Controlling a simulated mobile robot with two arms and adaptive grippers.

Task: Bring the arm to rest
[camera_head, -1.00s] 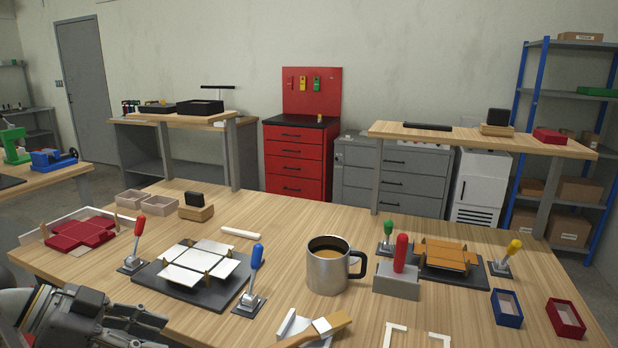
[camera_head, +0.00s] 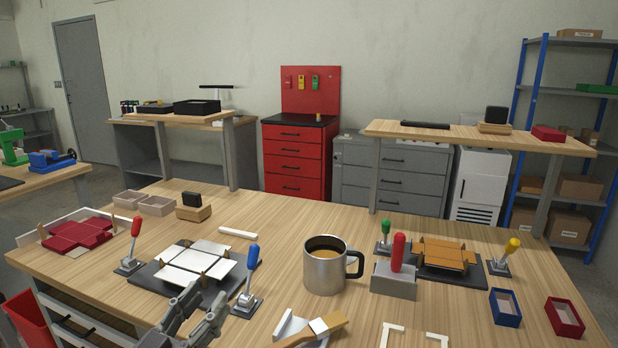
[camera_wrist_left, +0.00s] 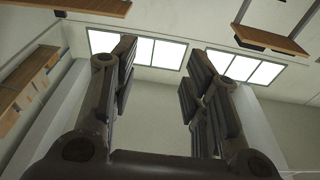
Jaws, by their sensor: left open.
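My left gripper (camera_head: 200,312) shows at the bottom of the head view, in front of the near table edge, with its fingers pointing up. It is open and empty. In the left wrist view its two fingers (camera_wrist_left: 160,95) stand wide apart with only wall and ceiling lights between them. In the head view the fingertips overlap the near side of the dark plate with white flat panels (camera_head: 196,264); I cannot tell how far apart they are in depth. My right gripper is not in view.
A red bin (camera_head: 28,322) is at the lower left. The table's back middle is clear.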

